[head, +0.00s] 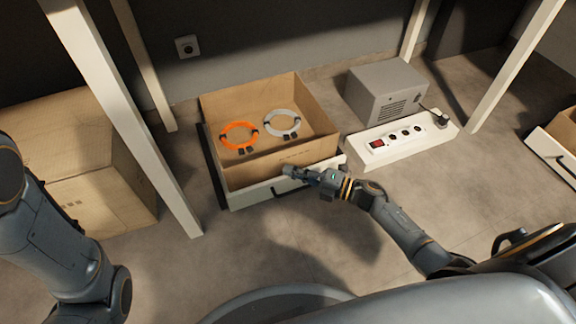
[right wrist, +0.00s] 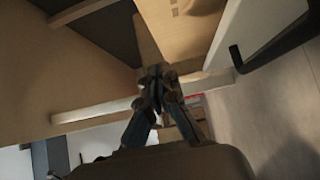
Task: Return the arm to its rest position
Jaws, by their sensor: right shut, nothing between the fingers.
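My right arm reaches in from the right in the head view. Its gripper (head: 292,171) is shut and empty, over the front wall of an open carton (head: 285,160) set in a white-fronted drawer (head: 262,193). I cannot tell whether it touches the carton. In the right wrist view the fingertips (right wrist: 158,75) are together, with carton cardboard (right wrist: 185,30) and the drawer's dark handle (right wrist: 262,55) close by. My left arm stands at the left of the head view; its gripper is out of the picture.
In the carton lie an orange cable coil (head: 239,136) and a grey coil (head: 282,124). A grey box (head: 385,92) and a white power strip (head: 402,138) stand to the right. A closed carton (head: 85,165) and white table legs (head: 505,65) border the floor. Floor before the drawer is clear.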

